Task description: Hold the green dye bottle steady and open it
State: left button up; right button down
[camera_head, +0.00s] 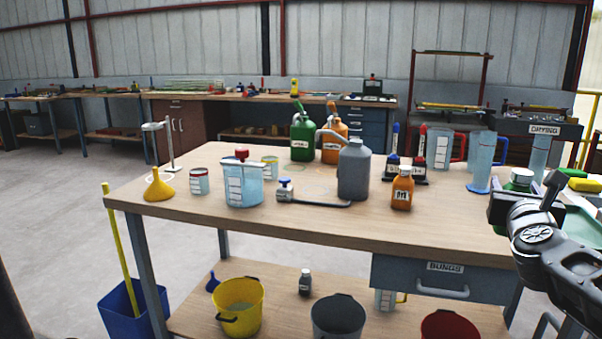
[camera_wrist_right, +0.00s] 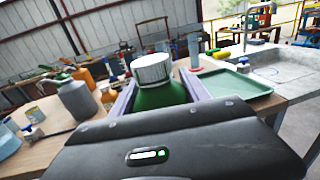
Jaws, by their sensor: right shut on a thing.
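The bottle looks upright. Its base is hidden, so I cannot tell whether it touches the table. My left gripper is in neither view.
A green tray (camera_wrist_right: 235,88) lies right of the bottle. An orange bottle (camera_head: 402,188), a grey can (camera_head: 354,172), a clear jug (camera_head: 242,186) and a yellow funnel (camera_head: 158,188) stand on the wooden table (camera_head: 300,222). Green (camera_head: 303,140) and orange (camera_head: 334,143) jugs stand behind.

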jog(key=w+a+f+n+t+y+p, duration=0.15)
jog(key=w+a+f+y+p, duration=0.25)
jog(key=a+f, duration=0.55)
jog(key=w+a+f+n+y+p, duration=0.35)
jog(key=a+f, duration=0.25)
jog(key=a, duration=0.6)
jog(key=s+a+n+y+p, duration=0.1)
jog(key=s+a+y+p, duration=0.1)
jog(key=s+a+p, duration=0.4)
jog(key=d+p, duration=0.1)
jog(key=d+f+h+p, duration=0.1)
jog(key=p, duration=0.1)
jog(key=w+d+p, duration=0.1)
jog(key=p, duration=0.1)
jog(key=shift+f+m+t, duration=0.25)
jog(key=shift+m, duration=0.05)
